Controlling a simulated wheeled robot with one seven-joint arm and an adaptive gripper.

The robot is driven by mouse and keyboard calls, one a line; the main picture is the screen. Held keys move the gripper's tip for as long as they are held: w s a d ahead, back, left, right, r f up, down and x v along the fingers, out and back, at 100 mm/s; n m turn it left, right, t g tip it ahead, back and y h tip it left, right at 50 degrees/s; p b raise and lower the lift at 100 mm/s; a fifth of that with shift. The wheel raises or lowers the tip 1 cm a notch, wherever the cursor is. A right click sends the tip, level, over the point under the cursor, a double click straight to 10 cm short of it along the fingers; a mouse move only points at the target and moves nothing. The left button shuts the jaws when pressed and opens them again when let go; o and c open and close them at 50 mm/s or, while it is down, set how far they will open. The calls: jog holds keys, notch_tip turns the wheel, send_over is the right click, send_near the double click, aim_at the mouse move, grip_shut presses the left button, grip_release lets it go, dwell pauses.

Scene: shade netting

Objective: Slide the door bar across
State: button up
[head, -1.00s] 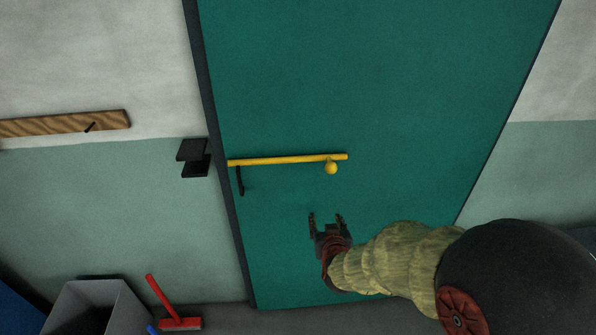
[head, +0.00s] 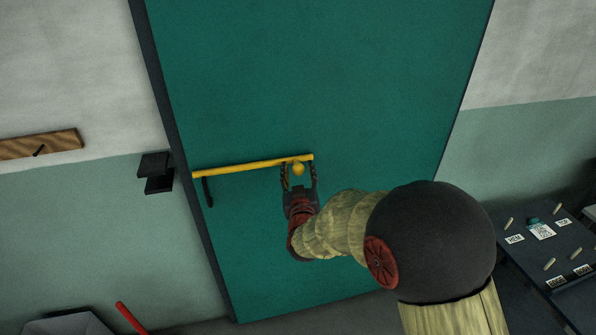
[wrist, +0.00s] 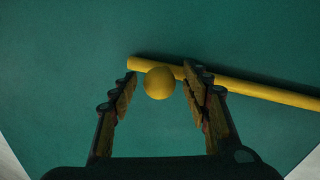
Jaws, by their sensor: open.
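The yellow door bar (head: 235,168) lies across the green door (head: 330,80), tilted slightly up to the right in the head view. Its round yellow knob (head: 298,169) sits near its right end. A black bracket (head: 155,172) is on the wall left of the door frame, apart from the bar's left end. My gripper (head: 299,172) is open, with a finger on each side of the knob. In the wrist view the knob (wrist: 159,83) lies between the fingertips, nearer the left one; contact cannot be told. The bar (wrist: 260,90) runs behind the right fingertip.
A black door handle (head: 208,192) hangs below the bar's left end. A wooden rail with a peg (head: 40,144) is on the left wall. A dark table (head: 540,255) with labels and small pegs stands at right. A grey bin (head: 70,325) is at lower left.

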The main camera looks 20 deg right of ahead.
jog(key=shift+w+d+r, duration=0.1)
jog(key=shift+w, duration=0.25)
jog(key=shift+c, duration=0.4)
jog(key=c, duration=1.1)
grip_shut()
